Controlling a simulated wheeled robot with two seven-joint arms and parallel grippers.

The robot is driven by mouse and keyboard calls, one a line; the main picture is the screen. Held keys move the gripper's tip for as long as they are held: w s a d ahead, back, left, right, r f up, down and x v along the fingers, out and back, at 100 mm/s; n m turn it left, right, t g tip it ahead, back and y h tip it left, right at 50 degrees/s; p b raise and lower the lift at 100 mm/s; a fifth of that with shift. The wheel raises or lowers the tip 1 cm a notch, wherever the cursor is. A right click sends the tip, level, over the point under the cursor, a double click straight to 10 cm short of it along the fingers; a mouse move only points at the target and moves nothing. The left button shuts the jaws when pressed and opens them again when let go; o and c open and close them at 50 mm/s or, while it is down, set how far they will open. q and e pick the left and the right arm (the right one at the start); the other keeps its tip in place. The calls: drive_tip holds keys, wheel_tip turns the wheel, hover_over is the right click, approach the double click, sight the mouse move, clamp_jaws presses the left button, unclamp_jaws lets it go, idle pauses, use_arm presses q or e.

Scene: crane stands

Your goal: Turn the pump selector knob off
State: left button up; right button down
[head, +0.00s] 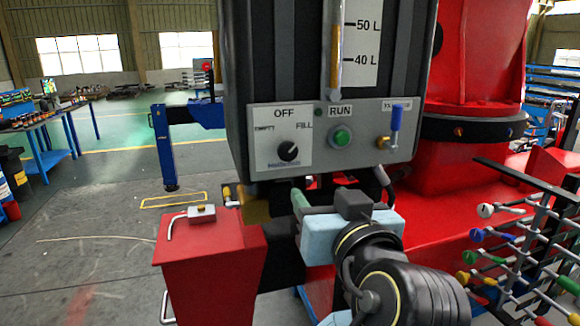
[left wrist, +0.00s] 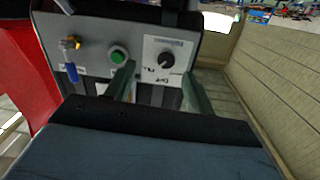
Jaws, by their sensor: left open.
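The pump selector knob (head: 289,151) is a round black knob on a white plate with OFF above, FILL at right and a word at left that looks like EMPTY. Its light mark seems to lie on the right side, but it is too small to be sure. My left gripper (head: 300,203) is below the panel in the head view, with one greenish finger showing. In the left wrist view, my left gripper (left wrist: 160,84) has its two fingers apart and empty. The knob (left wrist: 167,61) shows between and beyond them, apparently not touched. My right gripper is not in view.
Right of the selector are a green RUN button (head: 341,137) and a blue-handled valve (head: 395,125). A red pedestal (head: 210,265) with a small lever stands below left. A rack with coloured knobs (head: 510,240) stands at right. Open floor lies at left.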

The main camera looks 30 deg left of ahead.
sight(288, 154)
use_arm(q)
drive_tip(key=shift+n+y, duration=0.5)
drive_tip(key=shift+n, duration=0.3)
drive_tip(key=w+a+r+p, duration=0.1)
drive_tip(key=w+a, duration=0.1)
drive_tip(key=a, duration=0.1)
drive_tip(key=w+a+p, duration=0.1)
drive_tip(key=w+a, duration=0.1)
drive_tip(key=a, duration=0.1)
drive_tip(key=w+a+r+p, duration=0.1)
drive_tip(key=w+a, duration=0.1)
drive_tip(key=a, duration=0.1)
drive_tip(key=shift+w+a+r, duration=0.1)
drive_tip(key=shift+w+r, duration=0.05)
drive_tip(key=shift+r, duration=0.2)
drive_tip(key=shift+w+a+f+p, duration=0.1)
drive_tip(key=shift+w+a+p, duration=0.2)
drive_tip(key=shift+w+a, duration=0.25)
drive_tip(key=shift+s, duration=0.1)
drive_tip(key=shift+c, duration=0.3)
